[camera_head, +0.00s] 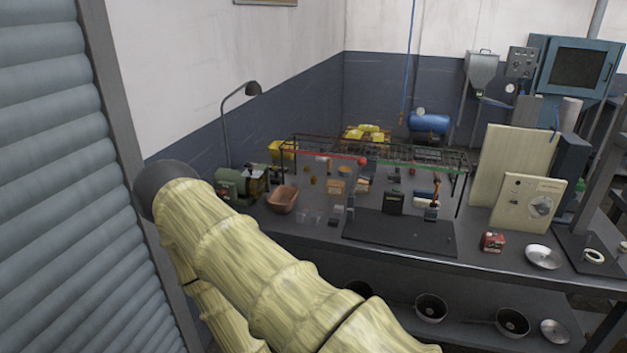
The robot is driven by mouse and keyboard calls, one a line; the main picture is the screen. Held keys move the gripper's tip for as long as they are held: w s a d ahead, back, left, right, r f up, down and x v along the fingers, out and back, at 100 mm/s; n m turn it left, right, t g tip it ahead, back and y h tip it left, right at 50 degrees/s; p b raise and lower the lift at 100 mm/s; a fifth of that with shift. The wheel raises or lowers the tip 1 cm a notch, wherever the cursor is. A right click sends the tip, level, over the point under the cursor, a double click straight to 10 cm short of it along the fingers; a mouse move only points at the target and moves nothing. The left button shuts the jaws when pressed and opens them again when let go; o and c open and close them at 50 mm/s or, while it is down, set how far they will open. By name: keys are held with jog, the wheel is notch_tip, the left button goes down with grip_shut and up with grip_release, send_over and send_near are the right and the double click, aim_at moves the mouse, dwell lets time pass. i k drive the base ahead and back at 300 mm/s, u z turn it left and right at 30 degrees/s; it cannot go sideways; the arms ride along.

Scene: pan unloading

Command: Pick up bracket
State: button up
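I cannot pick out a bracket for certain; several small parts lie on the workbench (480,264), too small to tell apart. My arm, in a pale yellow quilted sleeve, crosses the lower left of the head view and hides the front left of the bench. My gripper does not show. A shiny round metal pan (543,257) sits on the bench's right part.
A dark flat mat (385,230) lies mid-bench, with a wire rack (415,157) behind it. A brown bowl (282,199) and green machine (232,184) stand left. A red box (493,242) is right. Dark pans (431,308) sit on the lower shelf. A grey shutter (50,180) bounds the left.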

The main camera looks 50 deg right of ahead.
aim_at(315, 218)
jog(key=z, duration=1.55)
jog(key=k, duration=0.45)
jog(key=z, duration=0.5)
jog(key=i, duration=0.55)
jog(key=u, duration=0.15)
